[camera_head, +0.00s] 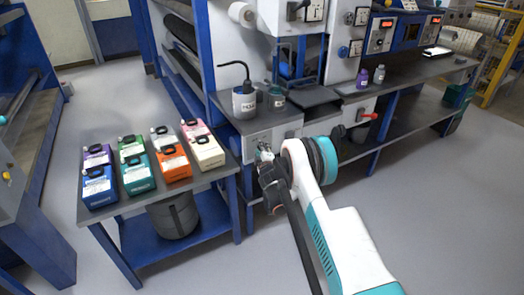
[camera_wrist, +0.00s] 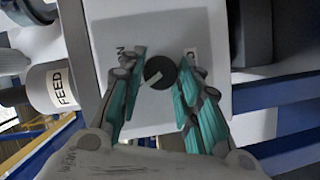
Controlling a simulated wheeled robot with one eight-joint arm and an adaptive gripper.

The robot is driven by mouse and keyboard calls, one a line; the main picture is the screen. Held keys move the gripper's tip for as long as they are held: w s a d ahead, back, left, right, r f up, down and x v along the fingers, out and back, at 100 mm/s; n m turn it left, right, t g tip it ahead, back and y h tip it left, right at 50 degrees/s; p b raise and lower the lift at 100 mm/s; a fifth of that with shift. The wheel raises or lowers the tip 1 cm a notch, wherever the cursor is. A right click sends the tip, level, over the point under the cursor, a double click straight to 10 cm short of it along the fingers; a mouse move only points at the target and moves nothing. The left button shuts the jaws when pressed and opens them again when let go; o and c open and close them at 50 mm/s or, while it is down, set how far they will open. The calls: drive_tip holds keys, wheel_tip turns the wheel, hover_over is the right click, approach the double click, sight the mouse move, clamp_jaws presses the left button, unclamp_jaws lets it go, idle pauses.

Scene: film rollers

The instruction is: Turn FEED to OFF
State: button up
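A round dark knob (camera_wrist: 160,72) with a pale pointer line sits on a white panel (camera_wrist: 150,32) in the wrist view. The pointer slants toward the lower left of that picture. In the head view my gripper (camera_head: 265,153) is at the panel (camera_head: 287,130) under the bench top, and the knob is hidden there.
A white pot labelled FEED (camera_wrist: 58,87) stands beside the panel; a pot with a black hose (camera_head: 244,103) stands on the bench in the head view. A low table (camera_head: 213,177) with several coloured boxes is at left. A red handle (camera_head: 369,116) projects right of my arm.

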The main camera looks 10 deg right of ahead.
drive_tip(key=o, duration=0.3)
drive_tip(key=shift+o, duration=0.2)
drive_tip(key=s, duration=0.7)
drive_tip(key=shift+s+a+r, duration=0.25)
drive_tip(key=shift+r, duration=0.2)
